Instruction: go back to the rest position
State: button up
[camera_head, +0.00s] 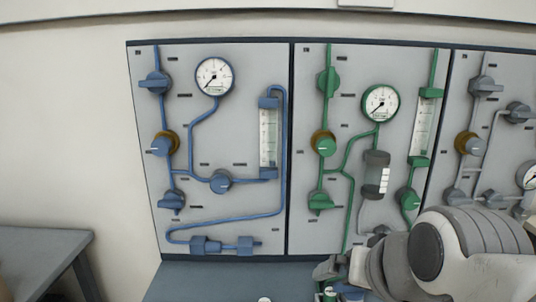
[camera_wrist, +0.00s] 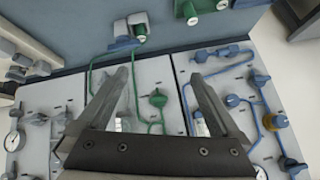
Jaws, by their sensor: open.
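My gripper (camera_wrist: 163,95) is open in the wrist view. Its two dark fingers stand wide apart, with nothing between them but the view of the panel behind. In the head view my arm comes in from the lower right, and my gripper (camera_head: 335,277) is low in front of the green panel's bottom edge, partly cut off by the frame. The wall panel with green piping (camera_head: 330,132) has valves, a gauge and a flow tube. The panel with blue piping (camera_head: 192,140) is to its left.
A third panel with grey piping (camera_head: 480,120) is at the right, partly behind my arm. A blue-grey bench surface (camera_head: 215,280) lies below the panels. A grey table (camera_head: 40,243) stands at the lower left. The wall at left is bare.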

jog(key=s+d+f+n+g, duration=0.2)
jog(key=s+f, duration=0.2)
notch_tip(320, 180, up, 18)
jog(key=h+p, duration=0.1)
jog(key=p, duration=1.7)
jog(key=shift+s+f+n, duration=0.25)
jog(key=shift+s+n, duration=0.05)
jog(key=shift+s, duration=0.1)
